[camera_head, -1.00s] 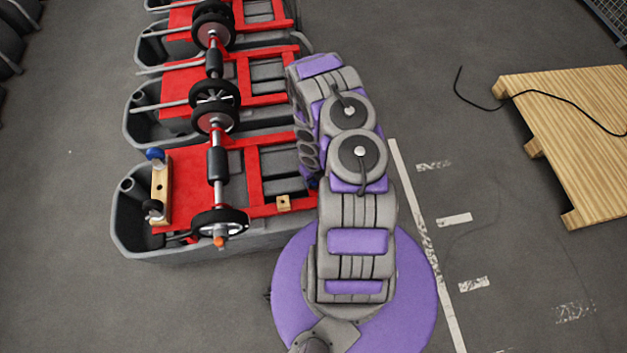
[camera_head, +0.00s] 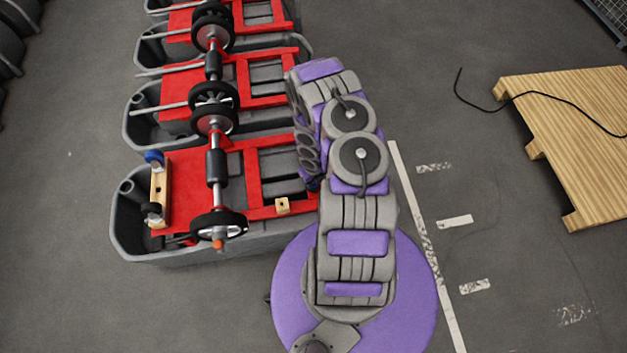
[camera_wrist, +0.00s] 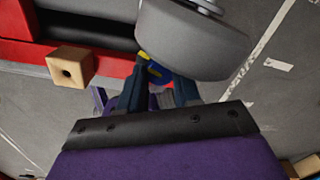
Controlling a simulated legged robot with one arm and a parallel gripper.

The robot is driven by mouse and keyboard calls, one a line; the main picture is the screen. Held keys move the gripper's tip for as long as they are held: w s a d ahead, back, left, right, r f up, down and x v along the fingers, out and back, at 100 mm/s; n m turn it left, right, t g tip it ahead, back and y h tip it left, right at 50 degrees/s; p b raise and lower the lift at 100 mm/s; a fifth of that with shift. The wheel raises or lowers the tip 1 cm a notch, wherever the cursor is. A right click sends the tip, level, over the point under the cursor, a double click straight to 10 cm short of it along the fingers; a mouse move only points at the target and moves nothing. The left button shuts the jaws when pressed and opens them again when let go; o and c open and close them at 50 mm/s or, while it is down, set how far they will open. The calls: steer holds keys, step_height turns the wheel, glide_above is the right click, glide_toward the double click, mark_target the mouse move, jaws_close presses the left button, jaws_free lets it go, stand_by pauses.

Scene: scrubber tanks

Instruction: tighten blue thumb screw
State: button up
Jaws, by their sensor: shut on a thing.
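In the wrist view, my gripper (camera_wrist: 158,84) has its two dark fingers on either side of a blue thumb screw (camera_wrist: 157,71) with a yellow mark. The fingers are shut on it, and a grey rounded part (camera_wrist: 190,40) hides some of the screw. In the head view my purple and grey arm covers this spot, so neither the gripper nor the held screw shows. Another blue knob (camera_head: 154,156) sits at the top of a wooden bar at the left end of the nearest tank.
The nearest scrubber tank (camera_head: 122,222) has a red frame (camera_head: 185,185) and a wheel axle. A small wooden block (camera_head: 283,205) with a hole sits on the frame, and it also shows in the wrist view (camera_wrist: 70,66).

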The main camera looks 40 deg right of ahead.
steer(key=shift+m, duration=0.4)
steer(key=shift+c, duration=0.2)
steer(key=m, duration=0.6)
steer(key=shift+m+b, duration=0.35)
steer(key=shift+m, duration=0.05)
steer(key=m, duration=0.4)
steer(key=shift+w+m, duration=0.1)
steer(key=shift+m, duration=1.9)
steer(key=shift+d, duration=0.1)
steer(key=o, duration=1.1)
steer(key=shift+c, duration=0.2)
